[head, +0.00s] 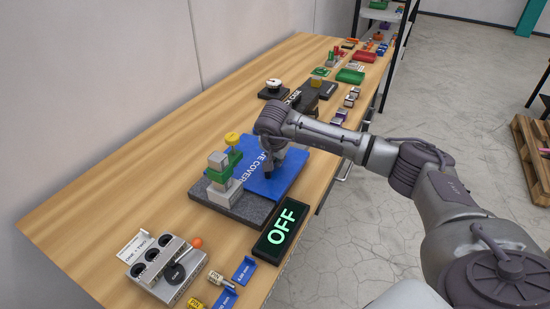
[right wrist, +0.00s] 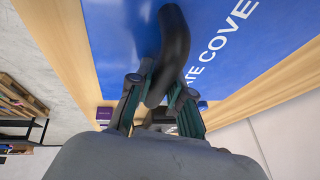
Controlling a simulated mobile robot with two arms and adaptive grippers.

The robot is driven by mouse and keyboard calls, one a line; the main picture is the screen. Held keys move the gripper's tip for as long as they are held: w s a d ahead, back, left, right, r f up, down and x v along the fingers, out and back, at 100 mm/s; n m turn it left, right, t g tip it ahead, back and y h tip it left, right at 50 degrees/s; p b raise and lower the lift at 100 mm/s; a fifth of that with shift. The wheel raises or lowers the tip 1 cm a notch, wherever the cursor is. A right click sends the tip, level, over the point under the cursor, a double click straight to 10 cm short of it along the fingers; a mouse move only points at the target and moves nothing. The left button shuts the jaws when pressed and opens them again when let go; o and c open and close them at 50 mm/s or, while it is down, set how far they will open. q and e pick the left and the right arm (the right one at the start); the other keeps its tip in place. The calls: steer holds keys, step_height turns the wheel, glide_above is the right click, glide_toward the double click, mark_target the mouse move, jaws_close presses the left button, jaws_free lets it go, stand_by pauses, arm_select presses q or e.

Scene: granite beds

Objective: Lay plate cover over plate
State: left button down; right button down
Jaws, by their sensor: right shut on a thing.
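The blue plate cover (head: 287,172), with white lettering and a black handle, is at the granite plate (head: 254,212) on the bench. It overlaps the far part of the plate; the near left end is bare grey. I cannot tell whether it rests on the plate or hangs just above it. My right gripper (head: 269,172) is over the cover, shut on its handle. In the right wrist view the fingers (right wrist: 160,92) close around the black curved handle (right wrist: 173,45), with the blue cover (right wrist: 120,35) beyond. My left gripper is out of view.
A stand with a green clamp and yellow knob (head: 224,165) stands on the plate's left end, close to the cover. A black OFF sign (head: 281,228) lies in front. A grey block with dark holes (head: 165,268) is near left. Bare wood lies behind the plate.

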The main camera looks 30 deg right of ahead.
steer(key=shift+f, duration=0.15)
steer(key=c, duration=1)
jaws_free()
steer(key=shift+f, duration=0.1)
steer(key=v, duration=1.2)
steer(key=shift+a, duration=0.1)
